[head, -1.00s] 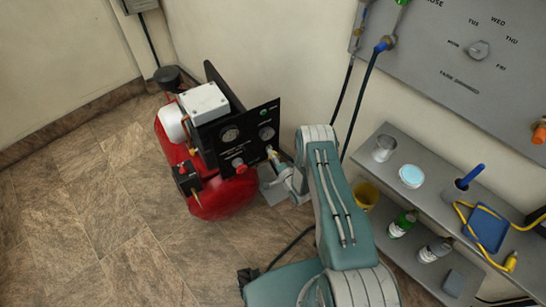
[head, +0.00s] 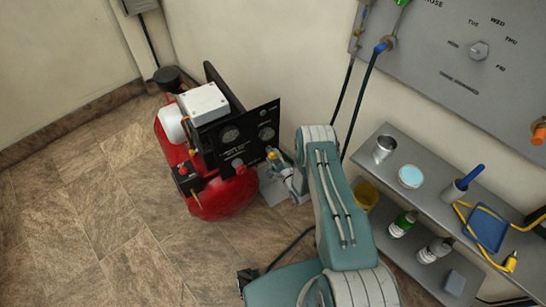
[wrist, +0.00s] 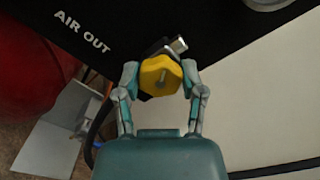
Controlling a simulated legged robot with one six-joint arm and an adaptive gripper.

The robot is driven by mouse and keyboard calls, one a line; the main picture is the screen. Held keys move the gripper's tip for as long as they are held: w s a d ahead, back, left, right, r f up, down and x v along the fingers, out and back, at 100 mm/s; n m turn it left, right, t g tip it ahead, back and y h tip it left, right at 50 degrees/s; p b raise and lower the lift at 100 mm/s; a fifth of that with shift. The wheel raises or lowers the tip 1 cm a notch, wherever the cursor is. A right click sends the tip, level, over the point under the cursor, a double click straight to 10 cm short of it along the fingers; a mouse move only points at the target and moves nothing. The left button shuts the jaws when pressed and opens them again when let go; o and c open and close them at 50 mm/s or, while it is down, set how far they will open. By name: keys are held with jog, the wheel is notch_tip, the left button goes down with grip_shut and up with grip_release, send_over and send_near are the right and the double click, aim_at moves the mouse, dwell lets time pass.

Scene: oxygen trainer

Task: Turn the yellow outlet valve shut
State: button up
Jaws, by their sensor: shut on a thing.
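The yellow outlet valve (wrist: 160,76) is in the middle of the wrist view, by the "AIR OUT" label on the black panel (wrist: 60,35). My gripper (wrist: 160,80) is shut on the valve, with one finger on each side of it. A metal fitting shows just behind the knob. In the head view the valve is a small yellow spot (head: 272,155) at the panel's lower right edge, and my gripper (head: 275,159) is at it. The valve's inner position cannot be told.
The red compressor tank (head: 225,197) stands on the tiled floor behind the panel. A grey shelf (head: 440,205) with cups, bottles and a blue dustpan-like item (head: 486,228) is at the right. A dark hose (head: 362,105) hangs along the wall. Floor at the left is clear.

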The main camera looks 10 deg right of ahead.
jog(key=m, duration=0.4)
jog(key=shift+s+d+f+m, duration=0.15)
jog(key=shift+f+m, duration=0.1)
jog(key=shift+m, duration=1.55)
jog(key=shift+f, duration=0.1)
jog(key=o, duration=1.1)
jog(key=shift+o, duration=0.2)
jog(key=shift+r, duration=0.2)
jog(key=v, duration=1.2)
